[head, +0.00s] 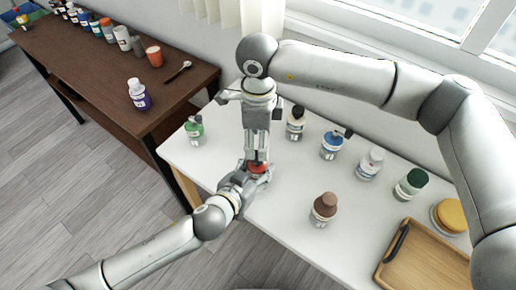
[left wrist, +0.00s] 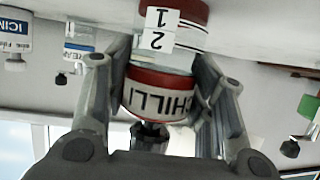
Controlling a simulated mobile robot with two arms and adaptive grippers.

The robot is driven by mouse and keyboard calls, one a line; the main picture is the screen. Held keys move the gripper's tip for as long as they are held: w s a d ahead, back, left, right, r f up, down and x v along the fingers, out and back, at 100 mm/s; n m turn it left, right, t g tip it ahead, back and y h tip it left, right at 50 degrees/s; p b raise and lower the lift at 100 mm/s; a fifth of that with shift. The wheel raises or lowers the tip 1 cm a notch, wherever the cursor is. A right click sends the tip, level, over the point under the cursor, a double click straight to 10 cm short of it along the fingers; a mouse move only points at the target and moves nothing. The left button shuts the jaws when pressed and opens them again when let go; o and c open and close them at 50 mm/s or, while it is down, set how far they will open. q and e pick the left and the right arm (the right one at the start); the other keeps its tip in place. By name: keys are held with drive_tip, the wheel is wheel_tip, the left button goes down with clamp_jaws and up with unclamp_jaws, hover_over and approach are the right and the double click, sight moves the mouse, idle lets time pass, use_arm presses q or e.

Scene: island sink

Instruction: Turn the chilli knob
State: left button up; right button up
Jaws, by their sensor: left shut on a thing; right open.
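The chilli jar (head: 258,168) stands near the front left of the white table, mostly hidden by my grippers. In the left wrist view, which shows it upside down, the chilli jar (left wrist: 158,92) has red bands, a "CHILLI" label and number tags 1 and 2. My left gripper (head: 252,175) reaches in low from the front left and is shut around the jar's body. A dark part (left wrist: 148,135) shows at the jar's knob end; I cannot tell if it is the knob. My right gripper (head: 257,152) points down just above the jar and is open; contact is unclear.
A green-labelled jar (head: 194,131) stands left of my grippers. Several jars line the back, including a blue-labelled one (head: 333,145). A brown-topped jar (head: 324,208) and a wooden tray (head: 425,265) are to the right. A dark side table (head: 105,60) is at the left.

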sight(257, 156)
wheel_tip(257, 156, up, 6)
drive_tip(key=shift+r, duration=0.15)
idle(0.6)
wheel_tip(257, 156, down, 12)
drive_tip(key=n, duration=0.3)
drive_tip(key=shift+n, duration=0.3)
idle(0.3)
drive_tip(key=c, duration=1.1)
drive_tip(key=shift+o, duration=0.2)
drive_tip(key=m, duration=0.5)
drive_tip(key=shift+a+m, duration=0.1)
drive_tip(key=shift+m, duration=0.3)
